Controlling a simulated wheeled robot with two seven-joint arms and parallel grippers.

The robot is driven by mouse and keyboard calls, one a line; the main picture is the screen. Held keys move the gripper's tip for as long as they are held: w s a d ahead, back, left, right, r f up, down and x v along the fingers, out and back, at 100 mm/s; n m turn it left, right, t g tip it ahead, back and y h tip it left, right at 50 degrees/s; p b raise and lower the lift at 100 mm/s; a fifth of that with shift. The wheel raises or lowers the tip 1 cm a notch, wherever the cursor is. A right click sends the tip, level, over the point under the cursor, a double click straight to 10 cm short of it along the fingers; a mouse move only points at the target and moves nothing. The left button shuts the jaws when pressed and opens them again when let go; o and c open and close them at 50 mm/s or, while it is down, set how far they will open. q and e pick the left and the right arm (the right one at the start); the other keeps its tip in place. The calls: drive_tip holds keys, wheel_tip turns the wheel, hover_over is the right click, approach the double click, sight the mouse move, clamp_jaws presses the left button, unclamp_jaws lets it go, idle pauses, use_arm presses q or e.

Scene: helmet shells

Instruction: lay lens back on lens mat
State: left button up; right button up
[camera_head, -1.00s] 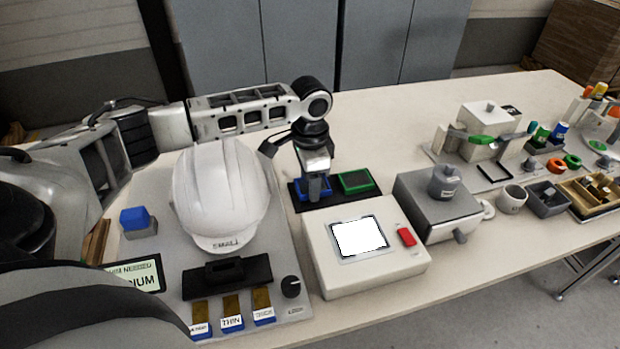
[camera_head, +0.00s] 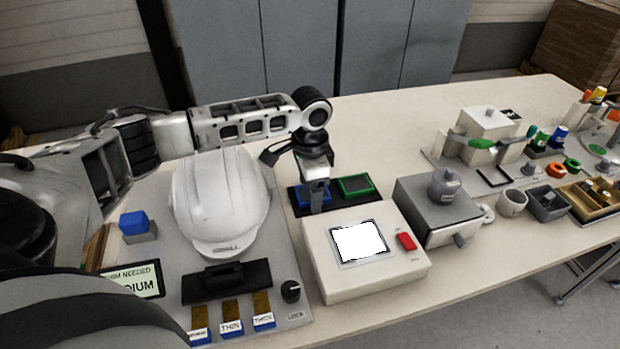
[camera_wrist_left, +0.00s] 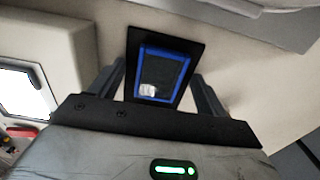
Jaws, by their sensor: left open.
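The lens mat (camera_head: 337,203) is a black plate behind the white box, carrying a blue-framed dark panel (camera_head: 312,196) on the left and a green-framed dark panel (camera_head: 355,185) on the right. In the left wrist view the blue-framed panel (camera_wrist_left: 162,75) lies flat on the black mat (camera_wrist_left: 134,40) and shows between the spread fingers. It looks like a lens in a blue frame; I cannot tell lens from pad. My left gripper (camera_head: 317,210) points down over the blue panel, open, and partly covers it in the head view. The right gripper is not in view.
A white helmet (camera_head: 220,200) stands left of the mat. The white box (camera_head: 340,285) with a lit screen is in front, and a grey box (camera_head: 425,205) stands to the right. Bare table lies behind the mat.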

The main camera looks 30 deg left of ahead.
use_arm(q)
wheel_tip(320, 180, up, 16)
drive_tip(key=shift+p, duration=0.3)
